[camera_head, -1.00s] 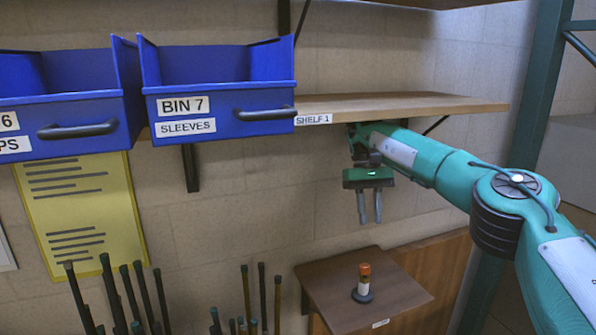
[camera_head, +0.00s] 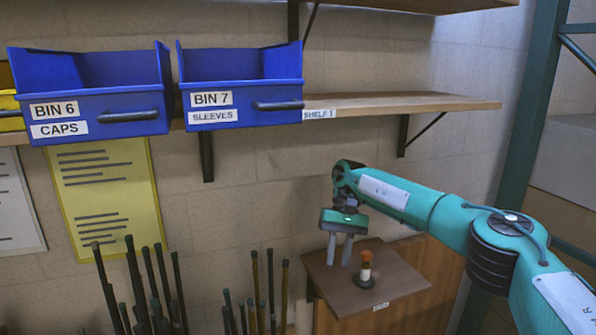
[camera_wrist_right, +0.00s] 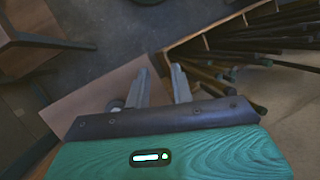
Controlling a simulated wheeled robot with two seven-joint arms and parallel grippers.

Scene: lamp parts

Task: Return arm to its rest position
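My right arm reaches in from the right of the head view, with its gripper (camera_head: 339,257) pointing down. The two fingers are apart with nothing between them. They hang in front of the wall, beside and left of a small orange-topped white part (camera_head: 366,266) with a dark base. That part stands upright on a small wooden table (camera_head: 405,284). The right wrist view also shows the parted, empty fingers (camera_wrist_right: 159,75). The table top (camera_wrist_right: 88,98) is below them there. My left gripper is not in view.
A wooden shelf (camera_head: 420,103) runs above the arm, with blue Bin 7 (camera_head: 240,95) and Bin 6 (camera_head: 90,105) to its left. Several dark rods (camera_head: 255,285) stand upright at lower left. A green post (camera_head: 530,110) rises at right.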

